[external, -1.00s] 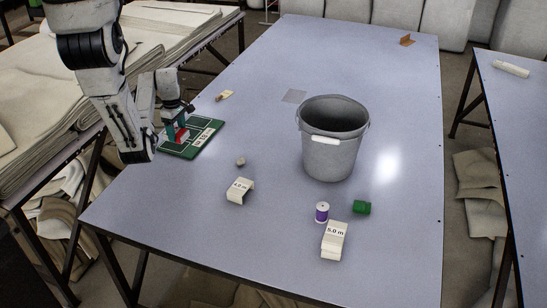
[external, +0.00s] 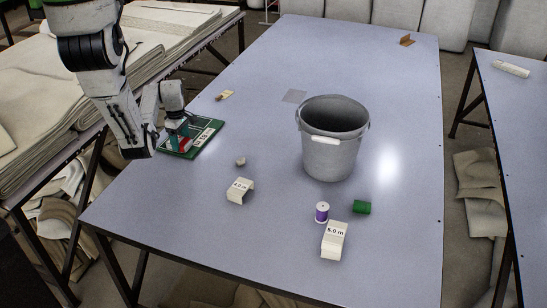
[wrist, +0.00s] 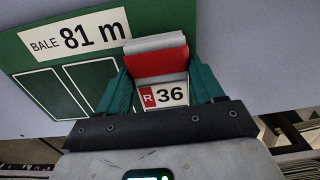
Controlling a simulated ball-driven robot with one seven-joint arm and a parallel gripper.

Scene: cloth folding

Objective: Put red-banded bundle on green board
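The red-banded bundle (wrist: 155,65) is a pale folded stack with a red band and a label reading R 36. In the wrist view it sits between my gripper's teal fingers (wrist: 160,85), which lie along both its sides. I cannot tell whether the bundle touches the board.
A grey bucket (external: 333,155) stands mid-table. Nearer are a 4.0 m tag (external: 240,190), a purple spool (external: 322,212), a green roll (external: 362,207) and a 5.0 m tag (external: 334,240). A small wooden piece (external: 224,95) lies beyond the board. The far table is mostly clear.

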